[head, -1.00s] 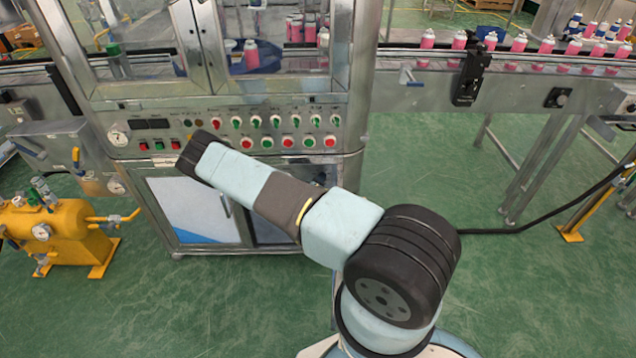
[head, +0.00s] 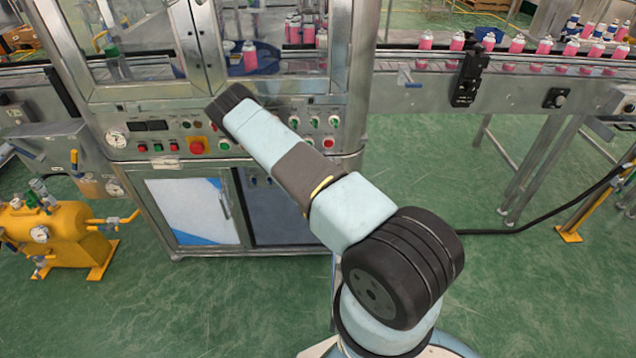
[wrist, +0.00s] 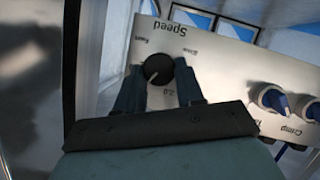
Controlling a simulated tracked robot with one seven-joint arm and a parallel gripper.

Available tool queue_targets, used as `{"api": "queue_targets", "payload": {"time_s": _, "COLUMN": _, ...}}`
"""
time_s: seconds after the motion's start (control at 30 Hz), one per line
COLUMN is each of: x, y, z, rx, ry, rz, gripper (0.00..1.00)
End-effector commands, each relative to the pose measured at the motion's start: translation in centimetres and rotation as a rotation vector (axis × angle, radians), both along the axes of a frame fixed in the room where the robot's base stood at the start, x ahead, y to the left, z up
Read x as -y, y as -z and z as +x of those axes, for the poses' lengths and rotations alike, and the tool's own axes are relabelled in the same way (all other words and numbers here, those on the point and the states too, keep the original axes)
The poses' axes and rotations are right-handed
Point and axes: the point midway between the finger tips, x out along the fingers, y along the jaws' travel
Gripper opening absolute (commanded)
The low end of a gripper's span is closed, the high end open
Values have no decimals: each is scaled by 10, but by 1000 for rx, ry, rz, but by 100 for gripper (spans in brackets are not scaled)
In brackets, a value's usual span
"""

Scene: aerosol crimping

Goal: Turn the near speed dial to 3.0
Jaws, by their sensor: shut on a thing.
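In the wrist view, a round black speed dial (wrist: 158,69) sits on a pale panel under an upside-down "Speed" label. "Slow", "Fast" and a "2.0" mark are printed around it. A faint light pointer line on the dial runs towards the picture's lower left; its exact reading is hard to tell. My gripper (wrist: 159,77) has one finger on each side of the dial and is shut on it. In the head view, the dial and my fingers are hidden behind the dark end of my arm, in front of the machine's control panel.
In the wrist view, two blue-and-white knobs (wrist: 272,98) near a "Crimp" label stand to the right. A yellow tank (head: 50,240) stands at left.

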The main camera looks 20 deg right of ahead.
Motion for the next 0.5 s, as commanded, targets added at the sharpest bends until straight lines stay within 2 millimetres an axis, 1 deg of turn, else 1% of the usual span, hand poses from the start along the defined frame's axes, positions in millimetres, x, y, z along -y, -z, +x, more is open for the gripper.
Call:
{"api": "queue_targets", "payload": {"time_s": 0.03, "x": -3, "y": 4, "z": -1, "rx": -3, "ry": -4, "rz": 17, "gripper": 7}}
{"api": "queue_targets", "payload": {"time_s": 0.5, "x": -4, "y": 4, "z": -1, "rx": 7, "ry": -5, "rz": 42, "gripper": 7}}
